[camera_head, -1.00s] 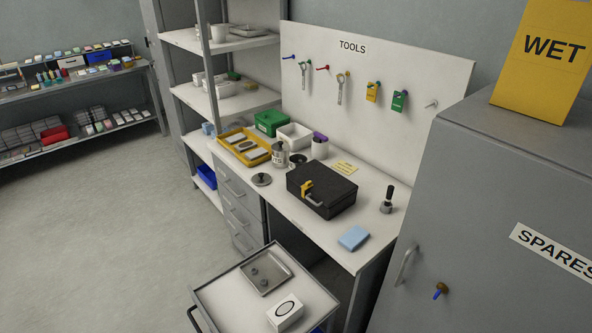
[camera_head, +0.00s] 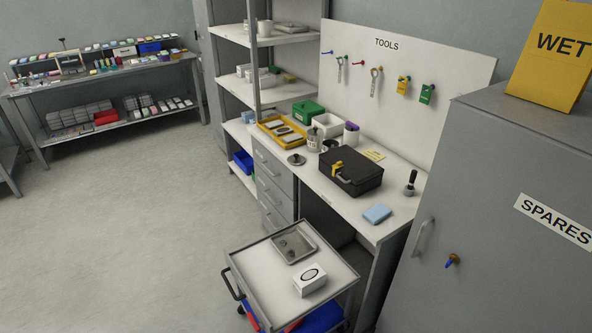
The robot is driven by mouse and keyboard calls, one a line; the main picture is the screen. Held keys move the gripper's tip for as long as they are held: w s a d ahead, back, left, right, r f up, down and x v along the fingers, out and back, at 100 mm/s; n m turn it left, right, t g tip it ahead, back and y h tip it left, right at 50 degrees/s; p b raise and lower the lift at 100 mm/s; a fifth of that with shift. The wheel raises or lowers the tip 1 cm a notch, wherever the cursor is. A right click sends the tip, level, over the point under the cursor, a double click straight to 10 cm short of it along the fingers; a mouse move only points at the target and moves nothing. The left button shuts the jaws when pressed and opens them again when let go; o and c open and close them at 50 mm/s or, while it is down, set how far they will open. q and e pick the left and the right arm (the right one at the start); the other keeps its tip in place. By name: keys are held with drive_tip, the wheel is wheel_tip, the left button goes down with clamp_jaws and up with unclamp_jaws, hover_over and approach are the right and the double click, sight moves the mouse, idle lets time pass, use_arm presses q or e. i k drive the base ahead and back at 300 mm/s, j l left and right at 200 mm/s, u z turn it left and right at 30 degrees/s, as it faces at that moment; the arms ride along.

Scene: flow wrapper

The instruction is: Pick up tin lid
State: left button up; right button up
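A round grey lid with a small knob (camera_head: 296,159), which looks like the tin lid, lies flat on the workbench (camera_head: 325,185) near its front edge. It is left of the black case (camera_head: 352,176) and in front of a small labelled container (camera_head: 315,139), which may be the tin. Neither of my grippers is in view, and nothing is seen touching the lid.
A yellow tray (camera_head: 268,125), green box (camera_head: 308,110) and white bin (camera_head: 327,125) stand behind the lid. A cart (camera_head: 262,262) with a metal tray and white box stands before the bench. A grey cabinet (camera_head: 480,200) is at right. Open floor (camera_head: 130,240) lies left.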

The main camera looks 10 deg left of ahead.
sight(296, 159)
drive_tip(key=k+z, duration=0.15)
drive_tip(key=z, duration=1.2)
drive_tip(key=j+z, duration=0.15)
drive_tip(key=j, duration=0.6)
drive_tip(key=k+j+z, duration=0.1)
drive_tip(key=j, duration=0.6)
drive_tip(key=k+j+z, duration=0.15)
drive_tip(key=j, duration=0.6)
